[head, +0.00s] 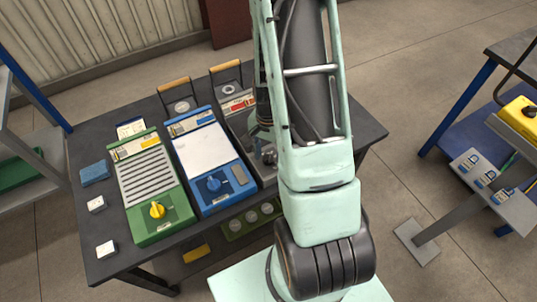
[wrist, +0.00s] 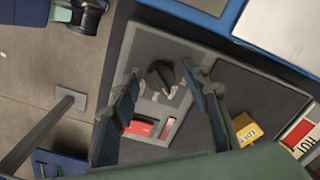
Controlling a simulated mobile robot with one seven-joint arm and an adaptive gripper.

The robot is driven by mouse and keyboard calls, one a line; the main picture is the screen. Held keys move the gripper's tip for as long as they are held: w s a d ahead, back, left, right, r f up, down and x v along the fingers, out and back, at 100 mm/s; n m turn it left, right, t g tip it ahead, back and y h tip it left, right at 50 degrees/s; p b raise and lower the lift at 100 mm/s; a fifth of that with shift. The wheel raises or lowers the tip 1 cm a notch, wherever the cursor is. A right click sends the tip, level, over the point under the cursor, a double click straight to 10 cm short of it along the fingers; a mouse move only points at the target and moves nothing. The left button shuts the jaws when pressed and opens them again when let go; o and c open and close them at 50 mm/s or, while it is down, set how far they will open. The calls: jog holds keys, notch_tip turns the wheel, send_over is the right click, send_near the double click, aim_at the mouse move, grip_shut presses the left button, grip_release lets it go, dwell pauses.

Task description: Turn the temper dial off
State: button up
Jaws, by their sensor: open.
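A dark grey dial (wrist: 160,76) sits on a grey panel (wrist: 195,50) in the wrist view, beside a red rocker switch (wrist: 140,127). No label naming it as the temper dial can be read, and its setting cannot be told. My gripper (wrist: 161,79) is open, with one finger on each side of this dial; contact cannot be told. In the head view, the grey unit (head: 238,118) carrying it stands right of the blue unit, and my arm hides much of it and the gripper. A yellow dial (head: 157,210) is on the green unit and a blue dial (head: 214,183) on the blue unit.
The units stand on a dark bench (head: 130,268). The blue unit (head: 207,150) is close beside the grey one. A yellow tag (wrist: 246,128) and a red-and-white sign (wrist: 302,130) lie near my right finger. A second bench (head: 510,50) stands at right, across open floor.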

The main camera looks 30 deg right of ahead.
jog(key=c, duration=1.2)
jog(key=shift+o, duration=0.2)
jog(key=shift+n+b, duration=0.3)
jog(key=shift+n, duration=0.1)
jog(key=n+b, duration=0.1)
jog(key=n, duration=0.1)
jog(key=shift+w+n, duration=0.1)
jog(key=shift+n, duration=0.3)
jog(key=shift+n+b, duration=0.85)
jog(key=shift+n, duration=1.35)
jog(key=o, duration=1.2)
jog(key=shift+c, duration=0.2)
